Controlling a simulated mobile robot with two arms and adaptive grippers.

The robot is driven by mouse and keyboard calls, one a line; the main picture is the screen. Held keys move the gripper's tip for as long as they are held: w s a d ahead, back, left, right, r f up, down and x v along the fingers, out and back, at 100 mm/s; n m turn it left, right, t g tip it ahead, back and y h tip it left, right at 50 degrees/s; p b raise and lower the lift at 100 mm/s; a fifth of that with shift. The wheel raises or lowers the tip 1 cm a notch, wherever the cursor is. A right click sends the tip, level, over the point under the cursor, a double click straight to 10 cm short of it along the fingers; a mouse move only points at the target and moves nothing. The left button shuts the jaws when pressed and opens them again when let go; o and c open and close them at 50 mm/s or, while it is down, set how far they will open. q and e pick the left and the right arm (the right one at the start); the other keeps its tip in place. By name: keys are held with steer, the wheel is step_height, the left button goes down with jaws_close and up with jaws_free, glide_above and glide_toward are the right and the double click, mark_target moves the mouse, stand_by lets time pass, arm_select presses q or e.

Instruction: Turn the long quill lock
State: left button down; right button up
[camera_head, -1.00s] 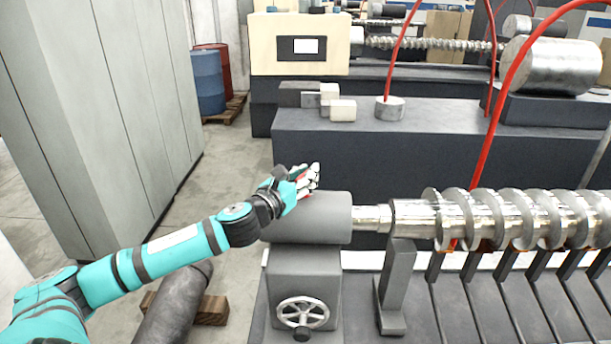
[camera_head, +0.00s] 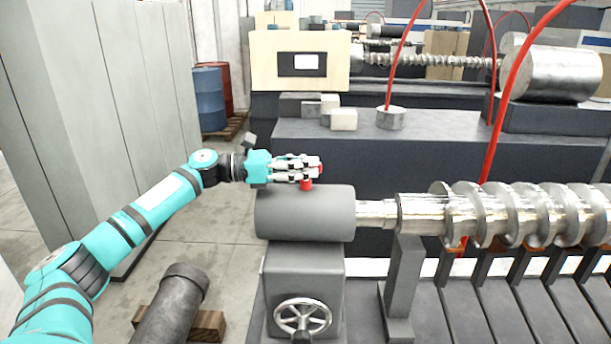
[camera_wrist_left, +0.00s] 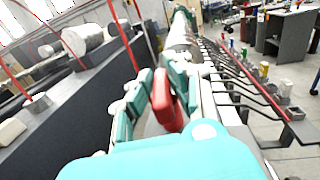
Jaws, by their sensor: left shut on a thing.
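The quill lock is a red lever (camera_head: 306,184) on top of the grey tailstock barrel (camera_head: 310,217). Its red base shows under my fingers and a red bit shows at the fingertips; the rest is hidden by the hand. My left gripper (camera_head: 310,167) lies level just above the barrel, fingers pointing right, shut on the red lever. In the left wrist view the red lever (camera_wrist_left: 163,98) stands between the fingers. The bright quill (camera_head: 375,213) comes out of the barrel's right end. My right gripper is not in view.
A silver handwheel (camera_head: 303,317) sits on the tailstock's front. A large steel screw (camera_head: 520,213) runs off to the right. A dark pipe (camera_head: 170,305) lies on wood at lower left. A second grey machine (camera_head: 450,140) stands behind.

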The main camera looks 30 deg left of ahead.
arm_select(q)
steer(key=shift+m+g+h+b, duration=0.6)
steer(key=shift+m+g+h, duration=0.15)
steer(key=shift+g, duration=0.35)
steer(key=shift+r, duration=0.1)
steer(key=c, duration=1.3)
jaws_free()
steer(key=v, duration=1.2)
